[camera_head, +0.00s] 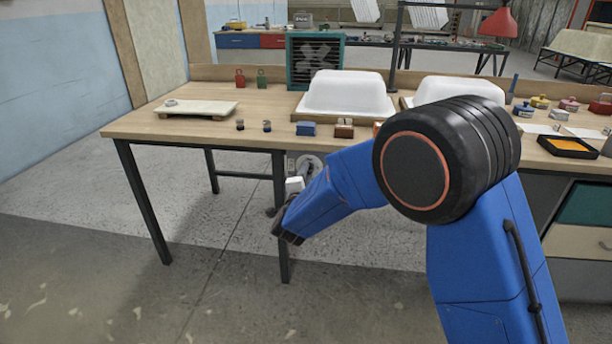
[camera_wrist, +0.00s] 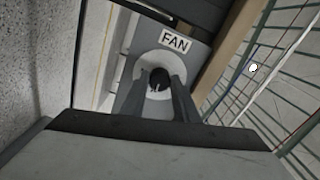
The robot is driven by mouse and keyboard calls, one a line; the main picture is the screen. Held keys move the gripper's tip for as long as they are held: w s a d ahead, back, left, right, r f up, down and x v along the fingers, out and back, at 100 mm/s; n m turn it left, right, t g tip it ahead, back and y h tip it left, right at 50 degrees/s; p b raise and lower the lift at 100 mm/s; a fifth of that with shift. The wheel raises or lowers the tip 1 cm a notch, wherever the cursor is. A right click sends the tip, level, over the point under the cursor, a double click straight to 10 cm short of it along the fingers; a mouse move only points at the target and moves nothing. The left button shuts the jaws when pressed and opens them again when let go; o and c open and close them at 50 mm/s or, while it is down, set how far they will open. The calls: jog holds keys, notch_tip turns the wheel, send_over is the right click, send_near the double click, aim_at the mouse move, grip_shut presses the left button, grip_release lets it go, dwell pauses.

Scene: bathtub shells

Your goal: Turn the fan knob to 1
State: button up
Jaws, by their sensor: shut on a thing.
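The fan knob (camera_wrist: 160,79) is a small black knob on a round pale dial, seen in the wrist view under a white label (camera_wrist: 174,40) reading FAN. My gripper (camera_wrist: 161,84) has its two grey fingers on either side of the knob and is shut on it. The dial's marks are too small to read, so the knob's setting cannot be told. In the head view the round dial plate (camera_head: 308,165) shows below the table's front edge, partly behind my blue arm.
The wooden workbench (camera_head: 190,128) stands above the knob, with a dark table leg (camera_head: 282,255) close by my wrist. White tub shells (camera_head: 345,92) and small blocks lie on top. A teal fan box (camera_head: 315,62) stands at the back. The floor at left is clear.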

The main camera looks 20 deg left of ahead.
jog(key=shift+f, duration=0.1)
dwell(0.4)
jog(key=o, duration=1.1)
jog(key=shift+c, duration=0.2)
jog(key=v, duration=1.7)
jog(key=shift+s, duration=0.25)
jog(key=shift+w, duration=0.1)
